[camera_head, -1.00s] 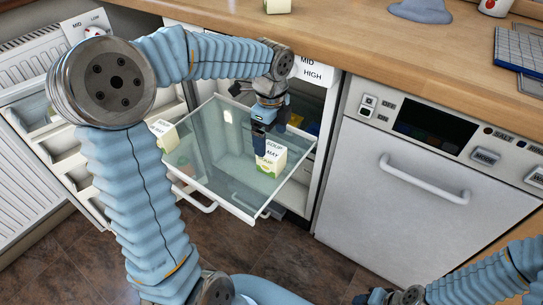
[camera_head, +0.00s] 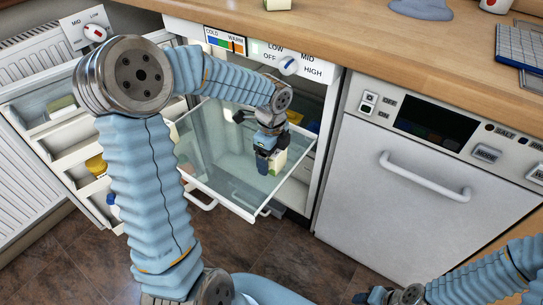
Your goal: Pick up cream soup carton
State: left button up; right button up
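The cream soup carton (camera_head: 280,161) is a small pale box on the fridge's clear glass shelf (camera_head: 225,185), near the shelf's right side. My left gripper (camera_head: 264,164) is lowered at the carton and covers its left part and printed front. One blue finger shows in front of the carton; the other finger is hidden, so its grip is unclear. My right gripper (camera_head: 375,297) is at the bottom edge, far from the fridge, and too small to read.
The open fridge door (camera_head: 65,160) with stocked racks is at the left. A wooden counter (camera_head: 340,30) overhangs the fridge. An oven-like appliance (camera_head: 420,190) with a handle stands at the right. My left arm hides part of the shelf.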

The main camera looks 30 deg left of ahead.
pick_arm(q)
jog(key=c, duration=0.9)
jog(key=shift+c, duration=0.2)
jog(key=shift+r, duration=0.1)
jog(key=shift+r, duration=0.15)
jog(key=r, duration=0.3)
jog(key=shift+s+r, duration=0.25)
jog(key=shift+r, duration=0.05)
jog(key=s+r, duration=0.9)
jog(key=s, duration=0.4)
jog(key=shift+s, duration=0.25)
